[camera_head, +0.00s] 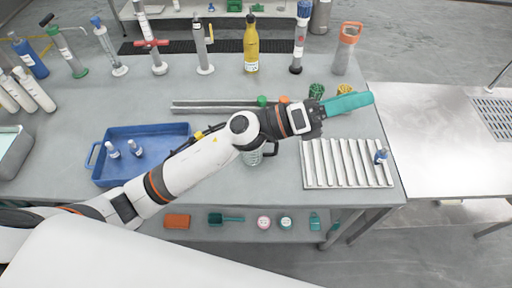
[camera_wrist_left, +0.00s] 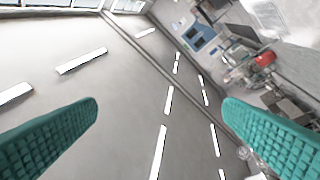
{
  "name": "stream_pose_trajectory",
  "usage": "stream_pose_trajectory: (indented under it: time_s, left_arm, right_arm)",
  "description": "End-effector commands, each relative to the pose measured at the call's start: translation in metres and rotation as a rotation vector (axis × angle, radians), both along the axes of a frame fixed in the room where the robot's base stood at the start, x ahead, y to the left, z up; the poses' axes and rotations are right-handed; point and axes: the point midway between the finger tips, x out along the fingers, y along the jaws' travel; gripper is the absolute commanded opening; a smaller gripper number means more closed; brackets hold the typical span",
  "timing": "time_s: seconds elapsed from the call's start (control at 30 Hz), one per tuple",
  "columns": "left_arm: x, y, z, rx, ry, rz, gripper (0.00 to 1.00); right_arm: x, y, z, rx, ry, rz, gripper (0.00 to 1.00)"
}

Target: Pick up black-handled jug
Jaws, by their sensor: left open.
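The jug (camera_head: 253,157) is a clear vessel on the table in the middle of the head view. It is partly hidden behind my left forearm, and a dark piece that looks like its handle shows at its right. My left gripper (camera_head: 368,99) has teal fingers and points right, above the table and to the right of the jug. In the left wrist view the two teal fingers (camera_wrist_left: 160,105) are wide apart with nothing between them. The jug cannot be made out in that view. My right gripper is not in view.
A blue tray (camera_head: 181,133) with small bottles stands left of the jug. A ribbed white tray (camera_head: 309,178) lies to the right. Cylinders, a yellow bottle (camera_head: 251,45) and an orange-topped jug (camera_head: 346,52) line the back. A steel counter (camera_head: 440,140) adjoins at right.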

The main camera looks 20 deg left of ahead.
Motion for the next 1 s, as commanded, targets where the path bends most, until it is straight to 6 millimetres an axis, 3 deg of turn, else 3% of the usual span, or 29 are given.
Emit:
stream_pose_trajectory:
  time_s: [0.1, 0.17, 0.23, 0.3, 0.4, 0.5, 0.6, 0.7, 0.83, 1.0]
  left_arm:
    - [-0.023, -0.026, -0.031, 0.368, -0.352, -0.202, 0.91]
    - [-0.027, -0.025, -0.058, 0.565, -0.508, -0.305, 0.91]
    - [-0.024, -0.011, -0.092, 0.805, -0.667, -0.428, 0.91]
    - [-0.012, 0.018, -0.122, 1.051, -0.791, -0.553, 0.91]
    - [0.014, 0.074, -0.148, 1.379, -0.895, -0.718, 0.91]
    - [0.037, 0.13, -0.154, 1.64, -0.919, -0.853, 0.91]
    - [0.052, 0.171, -0.15, 1.814, -0.9, -0.943, 0.91]
    - [0.058, 0.191, -0.147, 1.898, -0.88, -0.993, 0.91]
    - [0.059, 0.197, -0.158, 1.919, -0.868, -1.01, 0.91]
    - [0.059, 0.196, -0.189, 1.915, -0.869, -1.011, 0.91]
  right_arm:
    - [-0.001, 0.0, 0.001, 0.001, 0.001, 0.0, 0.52]
    - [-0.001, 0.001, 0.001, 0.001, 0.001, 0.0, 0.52]
    - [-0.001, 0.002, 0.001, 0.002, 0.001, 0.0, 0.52]
    - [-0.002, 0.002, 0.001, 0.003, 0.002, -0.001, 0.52]
    - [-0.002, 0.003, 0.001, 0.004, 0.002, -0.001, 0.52]
    - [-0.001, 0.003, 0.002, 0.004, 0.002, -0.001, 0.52]
    - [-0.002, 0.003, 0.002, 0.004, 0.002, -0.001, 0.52]
    - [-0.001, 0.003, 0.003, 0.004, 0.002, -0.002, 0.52]
    - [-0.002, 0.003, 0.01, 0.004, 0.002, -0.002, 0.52]
    - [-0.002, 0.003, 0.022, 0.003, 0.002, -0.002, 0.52]
